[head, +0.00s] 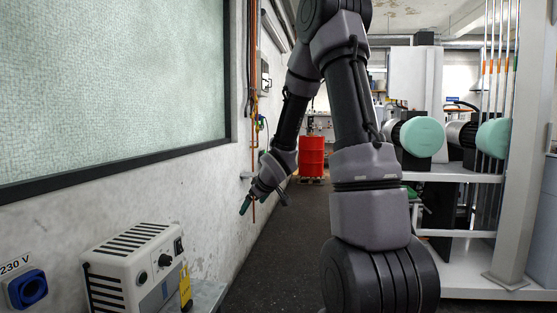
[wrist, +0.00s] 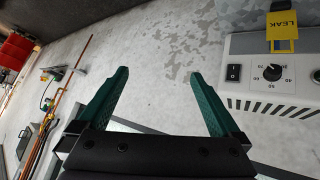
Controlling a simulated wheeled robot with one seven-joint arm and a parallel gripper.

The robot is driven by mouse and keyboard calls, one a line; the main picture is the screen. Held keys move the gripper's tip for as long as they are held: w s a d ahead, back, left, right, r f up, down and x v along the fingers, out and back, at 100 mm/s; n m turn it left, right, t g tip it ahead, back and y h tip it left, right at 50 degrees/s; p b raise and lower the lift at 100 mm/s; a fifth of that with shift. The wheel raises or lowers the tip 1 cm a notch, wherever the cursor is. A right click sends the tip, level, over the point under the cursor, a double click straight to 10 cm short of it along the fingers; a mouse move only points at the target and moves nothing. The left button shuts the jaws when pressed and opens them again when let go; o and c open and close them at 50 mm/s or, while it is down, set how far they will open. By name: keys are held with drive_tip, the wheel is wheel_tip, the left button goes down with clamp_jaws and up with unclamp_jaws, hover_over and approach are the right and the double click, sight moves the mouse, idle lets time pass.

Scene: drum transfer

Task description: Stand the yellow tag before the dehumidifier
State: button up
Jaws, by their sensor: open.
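The dehumidifier (head: 130,268) is a white box with a slotted top and a side panel with a knob and switch, at the lower left in the head view. Its panel (wrist: 245,75) shows at the right in the wrist view. The yellow tag (head: 185,288) is upright by the panel side in the head view. In the wrist view the tag (wrist: 283,46), marked LEAK, overlaps the panel's edge; I cannot tell whether they touch. My gripper (head: 263,201) is open and empty, beyond the dehumidifier and apart from the tag. Its green fingers (wrist: 159,74) are spread in the wrist view.
A pale wall with a blue 230 V socket (head: 27,289) and a large window (head: 110,80) runs along the left. A red drum (head: 311,157) stands at the back. A white shelf rack (head: 455,175) stands at the right. The dark floor (head: 285,265) between is clear.

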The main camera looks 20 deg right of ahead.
drive_tip(key=s+r+m+g+h, duration=0.1)
drive_tip(key=s+r+m, duration=0.6)
drive_tip(key=s+r, duration=1.2)
drive_tip(key=s+a+r+m+y, duration=0.1)
drive_tip(key=s+a, duration=0.3)
drive_tip(key=s, duration=0.7)
drive_tip(key=shift+s+a+m+g+y, duration=0.2)
drive_tip(key=shift+s+m+g+y, duration=0.25)
drive_tip(key=shift+m, duration=0.35)
drive_tip(key=shift+w, duration=0.15)
